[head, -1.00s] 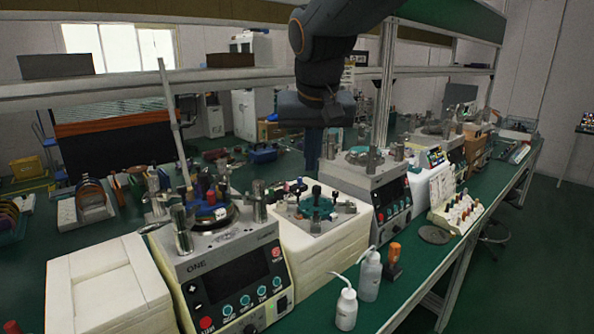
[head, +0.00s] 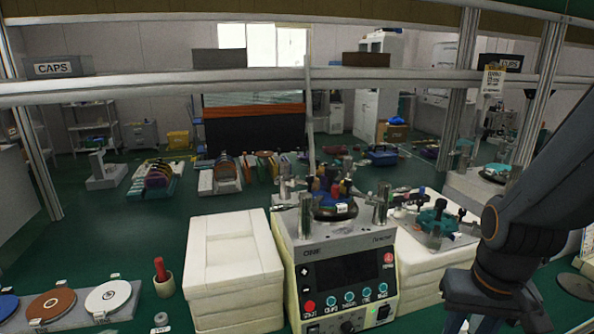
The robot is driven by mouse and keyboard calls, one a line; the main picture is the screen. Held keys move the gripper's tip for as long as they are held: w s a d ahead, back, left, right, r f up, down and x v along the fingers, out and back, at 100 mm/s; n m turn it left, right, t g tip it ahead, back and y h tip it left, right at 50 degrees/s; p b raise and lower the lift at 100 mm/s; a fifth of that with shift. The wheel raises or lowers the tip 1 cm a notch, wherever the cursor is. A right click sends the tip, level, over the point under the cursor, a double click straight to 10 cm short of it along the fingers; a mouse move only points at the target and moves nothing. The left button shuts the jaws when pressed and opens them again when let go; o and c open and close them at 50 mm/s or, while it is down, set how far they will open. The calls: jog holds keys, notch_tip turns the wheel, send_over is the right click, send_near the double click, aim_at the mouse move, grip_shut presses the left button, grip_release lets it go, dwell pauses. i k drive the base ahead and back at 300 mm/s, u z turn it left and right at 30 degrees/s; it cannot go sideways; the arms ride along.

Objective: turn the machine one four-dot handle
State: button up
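The machine marked ONE (head: 345,265) stands in the middle of the head view, with a dark screen, a red button and a row of teal buttons on its front. On its top is a round dark plate (head: 335,212) with several small coloured handles (head: 337,184), among metal posts. The dots on the handles are too small to make out, so I cannot tell which is the four-dot one. My gripper (head: 478,318) is at the lower right, apart from the machine and partly cut off by the bottom edge. I cannot see whether its fingers are open.
White stacked blocks (head: 232,262) stand left of the machine. A plate with a teal part (head: 436,218) sits on another white block at its right. Discs (head: 52,304) and a red-handled tool in a cup (head: 162,278) lie at the lower left. A shelf rail (head: 250,82) crosses above.

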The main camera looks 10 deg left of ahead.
aim_at(284, 176)
jog(key=k, duration=1.25)
jog(key=u, duration=0.65)
jog(key=i, duration=0.85)
jog(key=z, duration=0.1)
